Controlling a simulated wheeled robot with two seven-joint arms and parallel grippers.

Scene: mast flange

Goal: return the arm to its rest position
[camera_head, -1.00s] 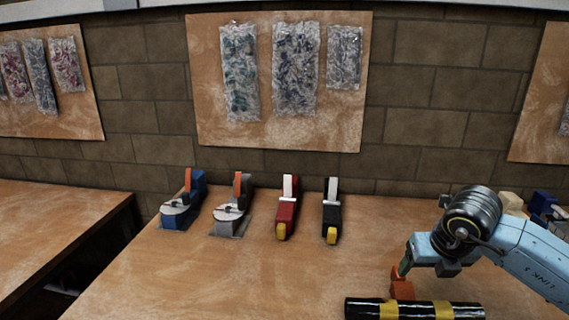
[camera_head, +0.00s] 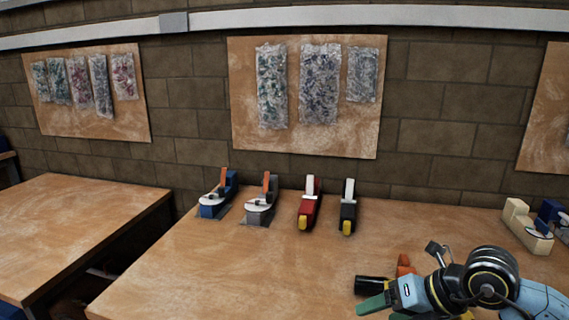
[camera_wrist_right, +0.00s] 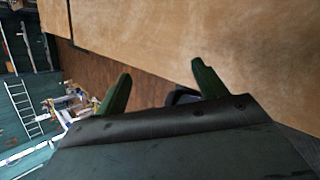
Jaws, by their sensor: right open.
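My right arm enters the head view from the lower right. My left gripper is not in view.
The wooden table (camera_head: 240,275) is clear at its left and middle. Two clamp-like tools, one blue (camera_head: 210,205) and one grey (camera_head: 258,212), stand at the back beside a red tool (camera_head: 309,207) and a black tool (camera_head: 348,212). A cream block (camera_head: 527,228) sits at the right.

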